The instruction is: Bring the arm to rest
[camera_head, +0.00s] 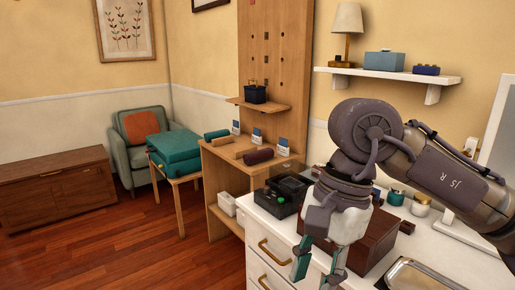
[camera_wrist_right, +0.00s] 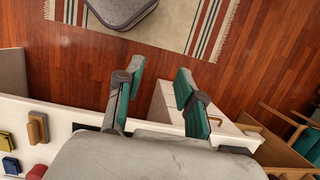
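My right arm (camera_head: 440,170) comes in from the right in the head view, bent at the wrist over the white dresser. My right gripper (camera_head: 316,274) hangs downward at the dresser's front edge. Its teal-padded fingers are apart. In the right wrist view the open gripper (camera_wrist_right: 159,82) has nothing between its fingers, and wooden floor shows beyond them. My left arm and left gripper are not in view.
The white dresser (camera_head: 264,269) carries a black box (camera_head: 280,203), a brown wooden box (camera_head: 378,240) and a metal tray (camera_head: 425,276). A wall shelf (camera_head: 385,74) holds a lamp above. Open wooden floor (camera_head: 130,235) lies left. A striped rug (camera_wrist_right: 185,25) shows in the wrist view.

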